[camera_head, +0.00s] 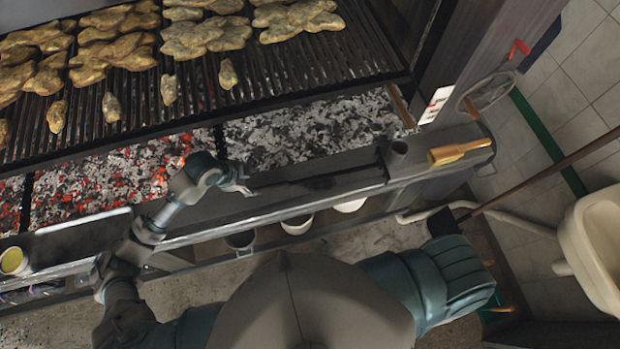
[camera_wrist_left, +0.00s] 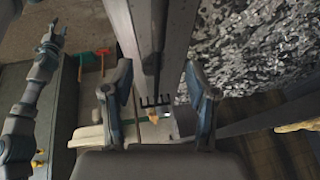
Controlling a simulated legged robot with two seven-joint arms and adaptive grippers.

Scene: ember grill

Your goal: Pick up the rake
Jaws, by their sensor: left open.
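The rake lies along the grill's front ledge. In the head view its thin dark shaft (camera_head: 320,183) runs right from near my left gripper. In the left wrist view its black toothed head (camera_wrist_left: 155,101) shows between my fingers in the picture, with the shaft running up from it. My left gripper (camera_head: 243,182) is open at the shaft's left end; whether it touches is unclear. Its two fingers also show in the wrist view (camera_wrist_left: 163,85), with nothing visibly clamped. My right gripper (camera_wrist_left: 52,35) appears at the left of the wrist view, too small to read.
Glowing coals and ash (camera_head: 300,130) lie behind the ledge, under the grate (camera_head: 290,65) holding several meat pieces. A tan wooden-handled item (camera_head: 460,152) lies at the ledge's right end. A sink (camera_head: 597,245) stands at right.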

